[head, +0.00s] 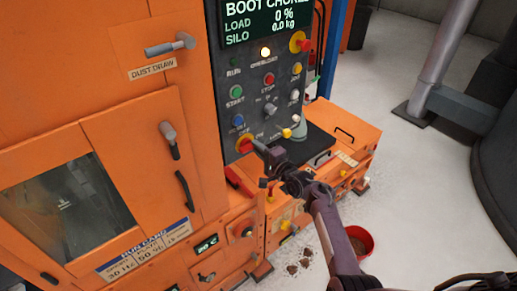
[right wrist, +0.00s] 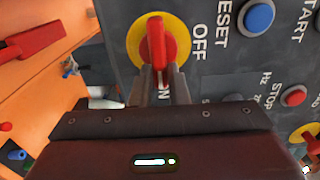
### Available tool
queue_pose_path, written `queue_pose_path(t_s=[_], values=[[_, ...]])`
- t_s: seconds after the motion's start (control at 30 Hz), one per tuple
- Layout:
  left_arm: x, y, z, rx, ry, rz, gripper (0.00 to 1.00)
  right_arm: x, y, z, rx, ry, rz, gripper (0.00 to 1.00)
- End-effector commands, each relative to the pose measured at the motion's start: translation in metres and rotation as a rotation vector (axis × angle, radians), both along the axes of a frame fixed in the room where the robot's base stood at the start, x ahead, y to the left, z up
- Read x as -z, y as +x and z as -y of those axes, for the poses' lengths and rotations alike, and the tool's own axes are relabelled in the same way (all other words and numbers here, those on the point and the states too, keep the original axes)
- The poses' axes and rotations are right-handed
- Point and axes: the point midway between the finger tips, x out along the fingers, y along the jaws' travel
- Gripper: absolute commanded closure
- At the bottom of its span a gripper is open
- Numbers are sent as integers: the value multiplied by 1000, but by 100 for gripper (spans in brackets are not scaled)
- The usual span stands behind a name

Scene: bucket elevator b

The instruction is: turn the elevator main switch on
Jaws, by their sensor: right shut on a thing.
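The main switch (head: 244,145) is a red handle on a yellow disc at the lower left of the dark control panel (head: 222,105). In the right wrist view the switch (right wrist: 157,38) shows its handle running up and down the picture. The OFF label lies to the right of the disc; a partly hidden label, apparently ON, shows between the fingers below it. My right gripper (head: 262,149) reaches in from the lower right; in its wrist view its fingers (right wrist: 165,84) are shut on the handle's near part. My left gripper is not in view.
The panel's buttons and knobs, such as the blue RESET button (right wrist: 259,15) and red STOP button (head: 269,79), are close by. The screen (head: 260,22) reads load 0 %. A red bucket (head: 358,243) stands on the floor; clear floor lies right.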

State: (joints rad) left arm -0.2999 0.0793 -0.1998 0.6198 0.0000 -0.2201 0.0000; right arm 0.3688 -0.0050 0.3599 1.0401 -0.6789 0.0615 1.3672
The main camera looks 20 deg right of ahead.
Motion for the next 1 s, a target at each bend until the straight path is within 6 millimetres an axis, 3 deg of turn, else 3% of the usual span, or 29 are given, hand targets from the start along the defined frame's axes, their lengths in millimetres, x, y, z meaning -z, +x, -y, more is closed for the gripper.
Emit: queue_pose_path(t_s=[0.1,0.13,0.3,0.67,1.0], values=[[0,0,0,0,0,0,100,1,0,0,0,2,-3,100],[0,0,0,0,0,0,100,1,0,0,0,2,-3,83],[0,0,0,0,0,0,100,1,0,0,0,1,-3,64],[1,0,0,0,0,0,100,1,-6,2,1,0,0,64],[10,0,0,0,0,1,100,3,-53,19,2,-2,-2,64]])
